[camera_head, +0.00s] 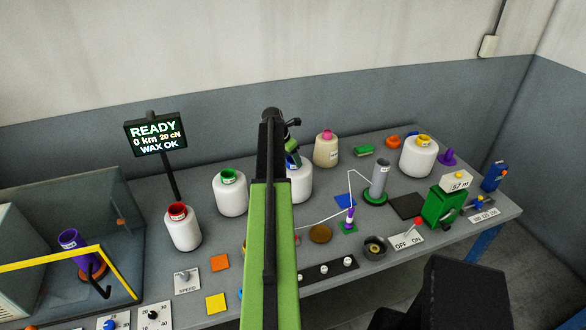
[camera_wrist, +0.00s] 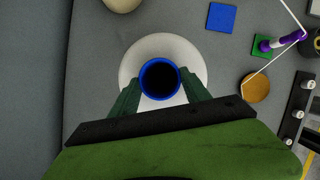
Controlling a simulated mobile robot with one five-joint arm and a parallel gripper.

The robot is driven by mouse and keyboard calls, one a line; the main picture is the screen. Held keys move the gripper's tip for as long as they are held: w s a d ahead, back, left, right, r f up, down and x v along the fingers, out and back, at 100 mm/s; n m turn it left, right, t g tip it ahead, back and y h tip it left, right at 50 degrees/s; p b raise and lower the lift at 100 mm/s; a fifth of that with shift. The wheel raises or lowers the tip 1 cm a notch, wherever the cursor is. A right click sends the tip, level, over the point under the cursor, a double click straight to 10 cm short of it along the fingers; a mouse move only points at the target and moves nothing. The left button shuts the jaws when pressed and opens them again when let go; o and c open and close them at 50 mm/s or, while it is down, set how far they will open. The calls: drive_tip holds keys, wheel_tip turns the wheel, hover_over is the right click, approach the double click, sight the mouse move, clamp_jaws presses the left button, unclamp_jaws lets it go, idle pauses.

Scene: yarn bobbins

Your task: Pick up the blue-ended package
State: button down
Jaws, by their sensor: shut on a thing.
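The blue-ended package (camera_head: 299,184) is a white bobbin with a blue tube end, partly hidden behind my arm in the head view. In the wrist view its white body (camera_wrist: 137,58) lies under the blue ring (camera_wrist: 160,63), with a dark hollow inside. My gripper (camera_wrist: 160,88) has one green finger on each side of the blue end and is shut on it. In the head view my gripper (camera_head: 291,152) is above the package and mostly hidden by the arm. I cannot tell whether the package's base touches the table.
A green-ended package (camera_head: 230,196) stands to the left and a pink-ended cream one (camera_head: 326,152) to the right. A red-ended package (camera_head: 183,230) is at the front left. A grey cylinder (camera_head: 380,178), a blue square (camera_head: 345,202) and a brown disc (camera_head: 320,234) are to the right.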

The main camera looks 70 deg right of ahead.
wheel_tip(320, 180, up, 10)
drive_tip(key=p, duration=0.9)
drive_tip(key=shift+p, duration=0.4)
